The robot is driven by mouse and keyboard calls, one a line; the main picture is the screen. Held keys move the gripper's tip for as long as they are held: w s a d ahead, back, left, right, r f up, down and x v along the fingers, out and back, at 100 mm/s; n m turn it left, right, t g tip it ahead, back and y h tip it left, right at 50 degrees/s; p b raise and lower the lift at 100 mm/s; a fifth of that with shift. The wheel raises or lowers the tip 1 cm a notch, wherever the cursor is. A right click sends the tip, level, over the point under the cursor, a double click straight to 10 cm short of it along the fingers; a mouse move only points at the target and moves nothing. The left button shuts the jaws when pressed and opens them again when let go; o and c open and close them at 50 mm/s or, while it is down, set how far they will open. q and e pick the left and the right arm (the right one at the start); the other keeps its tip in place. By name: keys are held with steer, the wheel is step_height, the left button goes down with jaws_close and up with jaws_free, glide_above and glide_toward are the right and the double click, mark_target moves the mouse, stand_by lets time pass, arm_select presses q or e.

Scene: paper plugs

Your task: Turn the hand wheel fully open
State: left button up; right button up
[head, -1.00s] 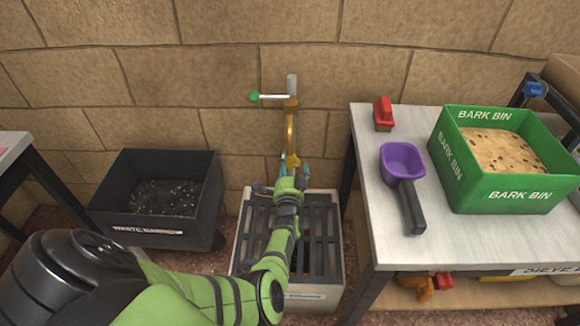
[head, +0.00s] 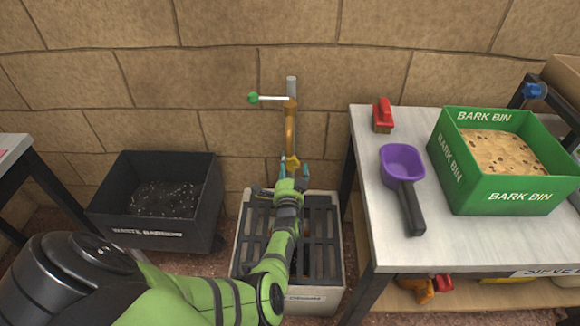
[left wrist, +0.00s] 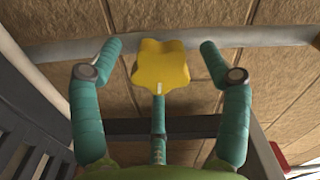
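The hand wheel is a yellow lobed knob (left wrist: 162,66) in the upper middle of the left wrist view. It also shows at the lower end of the brass tap pipe in the head view (head: 291,162). My left gripper (head: 294,171) is just in front of it, reaching over the grated drain. Nothing is held. My right gripper is out of view.
A grated drain box (head: 335,235) stands below the tap. A black waste bin (head: 115,215) is to its left. A table (head: 390,250) at right holds a purple scoop (head: 403,160), a red-handled brush (head: 383,115) and a green bark bin (head: 500,195). A green-tipped lever (head: 253,98) juts from the pipe.

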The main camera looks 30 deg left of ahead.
mark_target(290, 166)
arm_select(q)
steer(key=shift+s+d, duration=0.1)
stand_by(0.5)
steer(key=shift+s+d+r+p, duration=0.1)
steer(key=shift+s+d+p, duration=0.1)
steer(key=shift+s+p, duration=0.25)
steer(key=shift+p+v, duration=0.75)
steer(key=shift+v, duration=0.4)
steer(key=shift+s+d, duration=0.15)
